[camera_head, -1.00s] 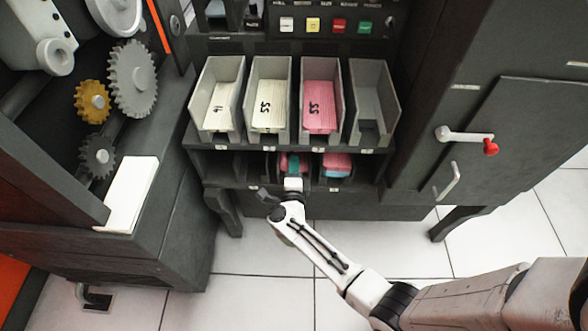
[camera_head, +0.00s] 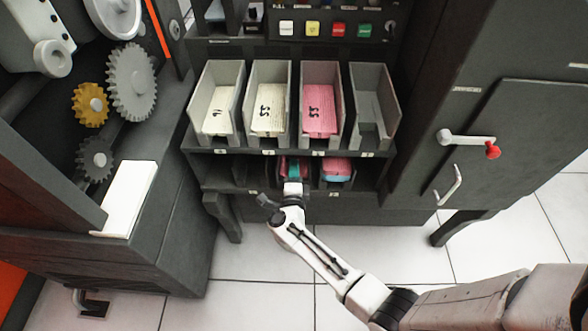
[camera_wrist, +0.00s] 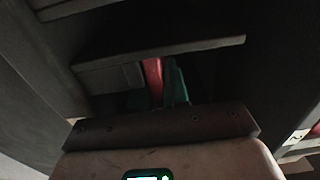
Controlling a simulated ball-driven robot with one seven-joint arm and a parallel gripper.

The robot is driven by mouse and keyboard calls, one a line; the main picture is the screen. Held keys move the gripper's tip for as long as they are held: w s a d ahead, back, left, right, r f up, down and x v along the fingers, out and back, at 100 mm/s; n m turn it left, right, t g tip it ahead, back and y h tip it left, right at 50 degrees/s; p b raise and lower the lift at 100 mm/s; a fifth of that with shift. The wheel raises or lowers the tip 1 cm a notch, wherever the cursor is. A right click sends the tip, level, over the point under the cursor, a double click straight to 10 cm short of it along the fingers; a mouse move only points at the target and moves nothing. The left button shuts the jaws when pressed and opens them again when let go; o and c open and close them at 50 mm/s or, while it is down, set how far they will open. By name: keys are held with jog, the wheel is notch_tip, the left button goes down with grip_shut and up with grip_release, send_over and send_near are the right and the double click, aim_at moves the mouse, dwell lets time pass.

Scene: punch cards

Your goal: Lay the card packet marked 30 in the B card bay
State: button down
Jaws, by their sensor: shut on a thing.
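My gripper (camera_head: 292,178) reaches into the lower shelf under the upper trays and is shut on a pink-red card packet (camera_wrist: 153,78). Teal pieces show beside the packet in both views; I cannot tell whether they are my fingers or part of the load. The packet's number is hidden. Another pink packet (camera_head: 337,165) with blue under it lies in the lower bay just to the right. The small bay labels are too small to read, so I cannot tell which bay is B.
The upper row holds a white packet (camera_head: 219,110), a cream packet (camera_head: 269,108), a pink packet (camera_head: 320,110) and an empty grey tray (camera_head: 372,118) at right. The shelf's lip (camera_wrist: 160,48) overhangs closely in the wrist view. A cabinet with a red-knobbed handle (camera_head: 468,140) stands right.

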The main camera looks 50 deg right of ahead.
jog(key=shift+f, duration=0.35)
jog(key=c, duration=1)
grip_release()
jog(key=shift+c, duration=0.2)
jog(key=p+v, duration=0.1)
jog(key=v, duration=0.9)
jog(key=shift+s+a, duration=0.3)
